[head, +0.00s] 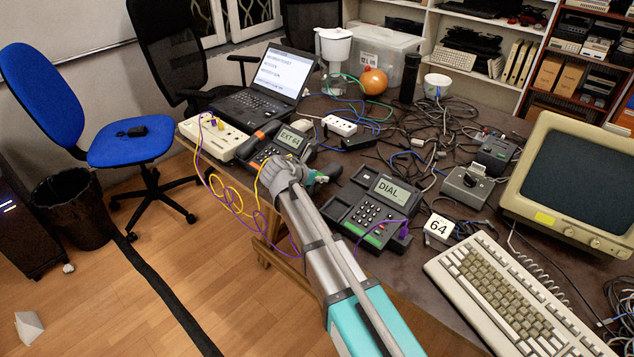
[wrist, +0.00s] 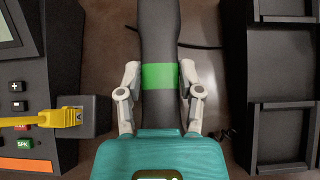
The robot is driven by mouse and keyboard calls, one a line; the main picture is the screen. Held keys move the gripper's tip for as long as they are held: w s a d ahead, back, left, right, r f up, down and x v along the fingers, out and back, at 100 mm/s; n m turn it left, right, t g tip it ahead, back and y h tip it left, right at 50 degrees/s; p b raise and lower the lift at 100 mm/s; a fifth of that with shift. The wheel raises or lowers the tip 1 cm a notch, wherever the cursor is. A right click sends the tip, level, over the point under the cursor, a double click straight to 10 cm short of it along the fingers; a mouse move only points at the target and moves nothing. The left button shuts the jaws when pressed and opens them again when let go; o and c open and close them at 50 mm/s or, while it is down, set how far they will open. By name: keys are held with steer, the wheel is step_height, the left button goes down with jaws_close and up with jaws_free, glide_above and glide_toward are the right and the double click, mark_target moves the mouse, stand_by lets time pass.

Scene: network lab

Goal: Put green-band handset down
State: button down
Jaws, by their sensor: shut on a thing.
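The green-band handset (wrist: 158,40) is dark grey with a bright green band (wrist: 160,77). My gripper (wrist: 160,92) is shut on it at the band, one finger on each side. In the head view my gripper (head: 310,181) is between the two desk phones, and one dark end of the handset (head: 333,171) shows past it. I cannot tell whether the handset touches the table. The right phone (head: 372,212) reads "DIAL", has a green strip, and its cradle (wrist: 284,85) is empty. The left phone (head: 290,141) reads "EXT 64" and carries an orange-band handset (head: 258,140).
A yellow plug (wrist: 45,118) sits in the left phone's side. Purple and yellow cables hang over the table's front edge. A "64" card (head: 438,228), a keyboard (head: 510,295) and a monitor (head: 575,180) stand to the right. A laptop (head: 270,90) and tangled cables lie behind.

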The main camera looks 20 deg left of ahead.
steer(key=shift+f, duration=0.45)
steer(key=shift+c, duration=1.3)
jaws_free()
steer(key=shift+r, duration=0.1)
steer(key=shift+r, duration=0.15)
steer(key=shift+s+r, duration=0.15)
steer(key=shift+s, duration=0.05)
steer(key=p+v, duration=0.6)
steer(key=v, duration=0.3)
steer(key=shift+s+a+r, duration=0.15)
steer(key=shift+s+r, duration=0.05)
steer(key=shift+r, duration=0.1)
steer(key=shift+p+v, duration=0.35)
steer(key=shift+v, duration=0.6)
steer(key=shift+f, duration=0.15)
